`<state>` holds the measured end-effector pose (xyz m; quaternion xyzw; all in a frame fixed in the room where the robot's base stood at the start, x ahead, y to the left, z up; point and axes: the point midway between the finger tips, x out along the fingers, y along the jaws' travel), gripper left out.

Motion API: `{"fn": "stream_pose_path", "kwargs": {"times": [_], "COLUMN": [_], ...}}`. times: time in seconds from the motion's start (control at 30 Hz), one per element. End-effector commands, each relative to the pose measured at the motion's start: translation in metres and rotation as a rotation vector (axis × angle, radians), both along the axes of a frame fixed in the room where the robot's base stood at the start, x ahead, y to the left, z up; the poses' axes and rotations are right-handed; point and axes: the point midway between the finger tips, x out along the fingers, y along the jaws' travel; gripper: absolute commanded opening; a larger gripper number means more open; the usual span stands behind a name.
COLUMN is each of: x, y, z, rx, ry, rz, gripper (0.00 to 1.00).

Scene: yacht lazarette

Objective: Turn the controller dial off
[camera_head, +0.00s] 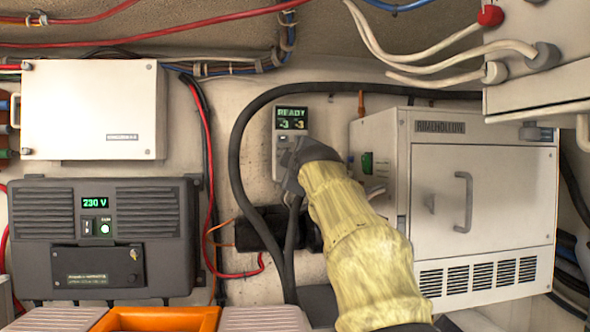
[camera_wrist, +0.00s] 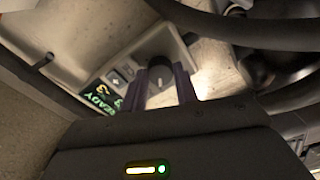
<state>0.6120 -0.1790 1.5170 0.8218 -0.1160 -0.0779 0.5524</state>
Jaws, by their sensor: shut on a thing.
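The controller (camera_head: 280,143) is a narrow light-grey panel on the back wall, left of the white cabinet. Its green display (camera_head: 291,118) reads READY with small digits below. In the head view my gripper covers the lower part of the panel and hides the dial. In the wrist view the dark round dial (camera_wrist: 158,69) shows on the pale panel, beside the green display (camera_wrist: 102,97). My gripper (camera_head: 292,168) is shut on the dial, with a finger on either side of it in the wrist view (camera_wrist: 161,77). I cannot clearly read the dial's setting.
A thick black cable (camera_head: 236,150) loops around the controller. The white cabinet (camera_head: 480,190) with a handle stands close on the right. A dark 230 V unit (camera_head: 100,235) and a white box (camera_head: 92,110) are at left. Red wires (camera_head: 205,150) run between.

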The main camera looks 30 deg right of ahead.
Motion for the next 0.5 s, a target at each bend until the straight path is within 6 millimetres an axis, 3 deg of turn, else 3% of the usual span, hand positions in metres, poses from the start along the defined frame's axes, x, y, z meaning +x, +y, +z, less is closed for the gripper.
{"fn": "stream_pose_path", "kwargs": {"times": [0.5], "x": [0.0006], "y": [0.0006], "z": [-0.0009], "rx": [-0.218], "ry": [0.064], "rz": [0.002], "gripper": [0.06]}}
